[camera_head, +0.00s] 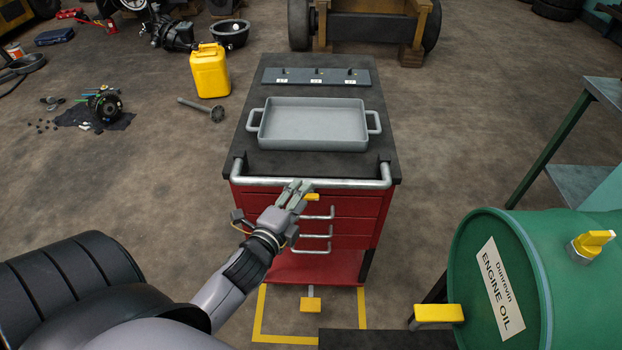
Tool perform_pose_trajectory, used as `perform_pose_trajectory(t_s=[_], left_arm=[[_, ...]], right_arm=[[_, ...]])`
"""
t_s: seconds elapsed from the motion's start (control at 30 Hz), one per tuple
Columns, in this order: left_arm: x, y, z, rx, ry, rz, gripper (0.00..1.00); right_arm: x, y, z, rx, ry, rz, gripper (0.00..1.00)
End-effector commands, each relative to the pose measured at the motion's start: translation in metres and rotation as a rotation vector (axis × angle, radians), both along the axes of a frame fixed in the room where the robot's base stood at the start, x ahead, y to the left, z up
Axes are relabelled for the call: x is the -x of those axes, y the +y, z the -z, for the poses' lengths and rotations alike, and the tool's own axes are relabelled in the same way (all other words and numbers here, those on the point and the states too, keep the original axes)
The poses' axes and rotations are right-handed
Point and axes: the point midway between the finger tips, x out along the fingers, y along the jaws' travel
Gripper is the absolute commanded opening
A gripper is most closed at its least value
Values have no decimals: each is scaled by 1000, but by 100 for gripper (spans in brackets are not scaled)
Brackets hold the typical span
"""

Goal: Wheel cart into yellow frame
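The red tool cart (345,208) stands in the middle, with a dark top and a metal push handle (350,183) along its near edge. A grey tray with two handles (313,122) rests on top. The yellow frame (285,339) is a taped outline on the floor at the cart's near end; its far part is hidden by the cart. My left gripper (297,190) reaches from lower left, its fingertips overlapping the handle bar left of centre. I cannot tell whether its fingers are closed around the bar. My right gripper is not in view.
A yellow can (209,71) and a loose metal shaft (202,108) are left of the cart. A green-legged bench (560,140) is at right.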

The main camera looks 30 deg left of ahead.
Motion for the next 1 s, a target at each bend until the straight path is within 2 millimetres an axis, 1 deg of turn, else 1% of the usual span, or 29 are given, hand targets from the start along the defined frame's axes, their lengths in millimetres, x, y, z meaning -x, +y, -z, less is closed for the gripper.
perform_pose_trajectory(t_s=[0.03,0.2,0.3,0.4,0.53,0.77,1.0], left_arm=[[-12,2,-1,-2,-2,0,40],[-42,6,5,-1,-2,0,40],[-54,8,9,0,-1,0,40],[-61,9,11,0,0,0,40],[-65,10,12,0,0,0,40],[-65,10,12,0,0,0,40],[-65,10,12,0,0,0,24]], right_arm=[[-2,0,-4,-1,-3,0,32],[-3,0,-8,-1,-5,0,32],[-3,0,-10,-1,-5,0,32],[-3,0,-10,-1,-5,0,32],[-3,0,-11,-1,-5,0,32],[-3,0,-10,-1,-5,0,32],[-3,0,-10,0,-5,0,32]])
